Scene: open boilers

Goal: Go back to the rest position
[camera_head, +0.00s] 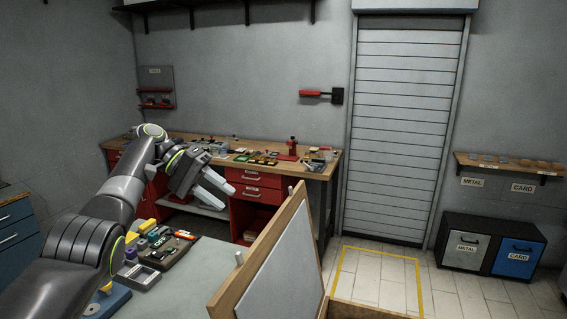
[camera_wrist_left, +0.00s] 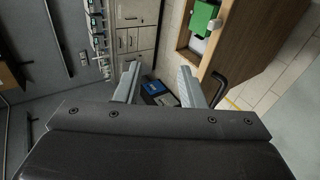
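My left arm comes in from the left in the head view and reaches over the grey table (camera_head: 198,275). My left gripper (camera_head: 222,193) is above the table's far part, left of a raised wooden-edged panel (camera_head: 290,262). Its two light grey fingers are apart with nothing between them. In the left wrist view the gripper (camera_wrist_left: 160,88) also shows open and empty, with a gap between its fingers. My right gripper is in neither view.
Tools and small parts (camera_head: 158,246) lie on the table near my left arm. A workbench with red drawers (camera_head: 258,187) stands behind. A shutter door (camera_head: 398,130) and METAL and CARD bins (camera_head: 490,247) are at right. The yellow-marked floor (camera_head: 378,277) is clear.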

